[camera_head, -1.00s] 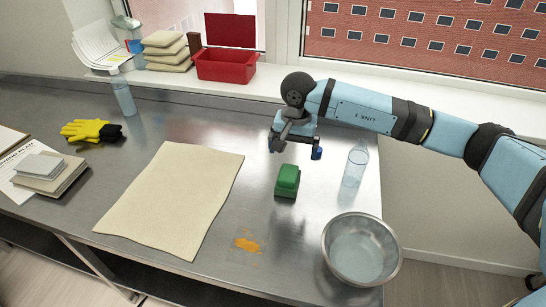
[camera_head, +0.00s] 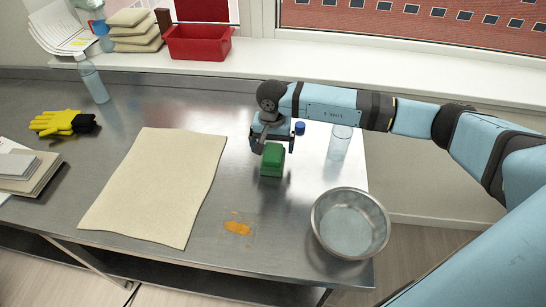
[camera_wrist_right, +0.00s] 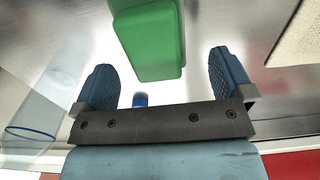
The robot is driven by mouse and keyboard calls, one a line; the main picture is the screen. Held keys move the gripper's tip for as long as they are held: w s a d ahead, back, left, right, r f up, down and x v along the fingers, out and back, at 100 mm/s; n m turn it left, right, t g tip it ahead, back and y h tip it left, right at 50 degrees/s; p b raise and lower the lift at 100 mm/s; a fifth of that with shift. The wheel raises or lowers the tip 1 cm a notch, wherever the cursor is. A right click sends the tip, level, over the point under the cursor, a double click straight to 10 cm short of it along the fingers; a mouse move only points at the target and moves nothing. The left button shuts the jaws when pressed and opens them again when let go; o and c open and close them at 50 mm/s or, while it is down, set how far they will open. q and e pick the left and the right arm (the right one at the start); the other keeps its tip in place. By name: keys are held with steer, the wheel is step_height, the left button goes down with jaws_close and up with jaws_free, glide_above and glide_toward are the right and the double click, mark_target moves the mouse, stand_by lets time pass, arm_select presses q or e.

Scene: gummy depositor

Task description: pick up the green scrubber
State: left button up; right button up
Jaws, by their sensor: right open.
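The green scrubber (camera_head: 272,160) sits on the metal table, right of the beige cloth. My right gripper (camera_head: 270,148) is just behind it and above the table, with its fingers apart. In the right wrist view the scrubber (camera_wrist_right: 150,40) is ahead of the open fingers (camera_wrist_right: 168,80), roughly midway between them, and nothing is held. Whether a finger touches it cannot be told. My left gripper is out of view.
A metal bowl (camera_head: 349,222) stands at the front right. An orange spill (camera_head: 237,228) lies in front of the scrubber. The beige cloth (camera_head: 150,185) covers the middle of the table.

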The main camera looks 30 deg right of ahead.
mark_target(273, 149)
steer(key=f, duration=0.3)
steer(key=shift+s+f+p, duration=0.3)
steer(key=shift+f+p, duration=0.1)
steer(key=shift+f, duration=0.25)
steer(key=c, duration=1)
steer(key=shift+r, duration=0.15)
step_height(273, 149, up, 20)
steer(key=shift+f+b, duration=0.1)
steer(key=shift+b, duration=1.05)
steer(key=shift+o, duration=0.4)
